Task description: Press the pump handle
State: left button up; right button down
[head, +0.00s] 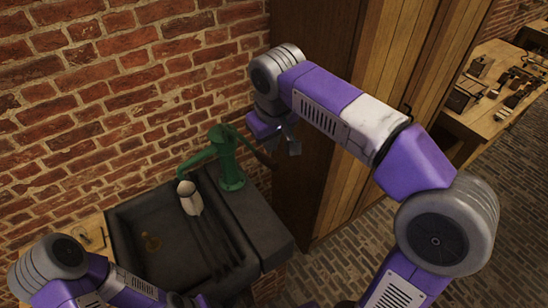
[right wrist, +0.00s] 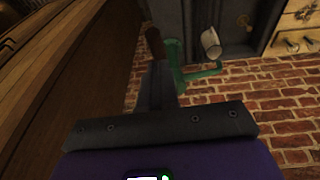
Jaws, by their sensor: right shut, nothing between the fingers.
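The green hand pump (head: 229,165) stands on the ledge at the right of the dark sink, its spout to the left. Its dark brown handle (head: 262,157) slopes down to the right; it also shows in the right wrist view (right wrist: 155,42). A pale jar (head: 190,198) is under the spout, tilted. My right gripper (head: 293,148) is shut and empty, above and to the right of the handle; whether it touches it I cannot tell. In the right wrist view its dark fingers (right wrist: 157,88) point toward the handle. My left arm enters at lower left, its fingers out of view.
The dark sink (head: 125,225) has a brass drain (head: 151,241). A brick wall (head: 110,100) rises behind the pump. A tall wooden cabinet (head: 310,195) stands close to the right of it. A workbench (head: 447,116) with tools is at far right.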

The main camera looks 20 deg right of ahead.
aim_at(273, 164)
pick_arm(q)
jog(key=shift+f, duration=0.1)
pick_arm(e)
jog(key=f, duration=0.3)
jog(key=d+f, duration=0.1)
jog(key=f, duration=0.1)
jog(key=shift+f, duration=0.35)
pick_arm(q)
jog(key=shift+f, duration=0.1)
